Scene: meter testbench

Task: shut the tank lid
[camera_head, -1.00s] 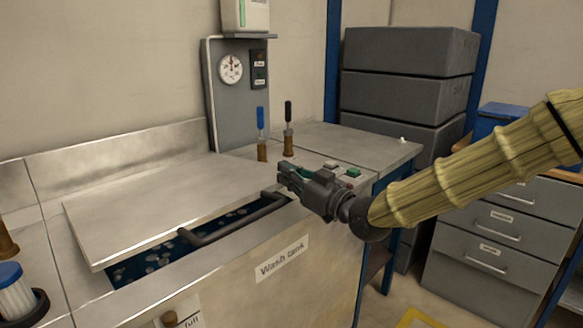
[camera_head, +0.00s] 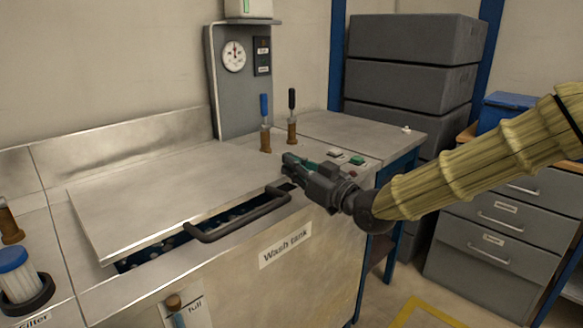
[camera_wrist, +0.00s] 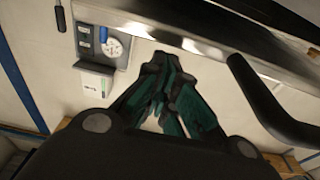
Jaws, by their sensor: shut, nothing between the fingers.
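The tank lid (camera_head: 170,195) is a flat metal plate, tilted slightly up at its front over the wash tank (camera_head: 225,285). A narrow dark gap shows under its front edge. A dark bar handle (camera_head: 240,218) runs along that edge. My gripper (camera_head: 290,160) is shut and empty by the right end of the handle and lid; I cannot tell whether it touches the lid. In the wrist view the closed fingertips (camera_wrist: 163,65) are close to the lid's edge (camera_wrist: 200,42), and the handle (camera_wrist: 268,110) is to their right.
Two upright tools, blue-handled (camera_head: 265,125) and black-handled (camera_head: 291,115), stand behind the gripper. A gauge panel (camera_head: 236,90) is at the back. Green and white buttons (camera_head: 350,158) sit right of my gripper. A blue-capped filter (camera_head: 18,275) is front left.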

